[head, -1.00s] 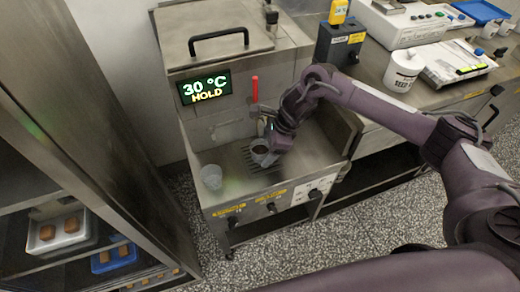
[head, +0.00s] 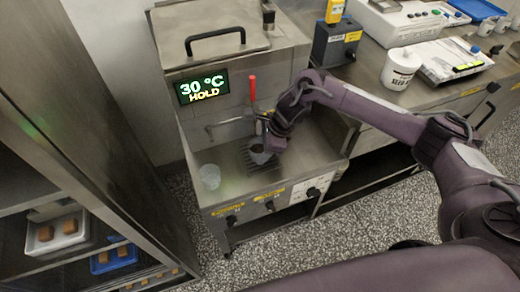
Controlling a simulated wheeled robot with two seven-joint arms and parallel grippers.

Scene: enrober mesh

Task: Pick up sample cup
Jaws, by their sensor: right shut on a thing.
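A small grey cup (head: 260,155), which looks like the sample cup, is over the slotted drain grate of the steel machine. My right gripper (head: 264,146) is shut on this cup from its right and upper side. The gripper hides part of the cup, and I cannot tell whether its base touches the grate. A clear, empty-looking cup (head: 210,176) stands apart on the machine's tray to the left. My left gripper is out of view.
A thin metal spout (head: 228,121) and a red-handled lever (head: 252,88) are close behind my right gripper. The display (head: 202,88) reads 30 °C HOLD. A white tub (head: 400,68) stands on the right counter. A rack with trays is at left.

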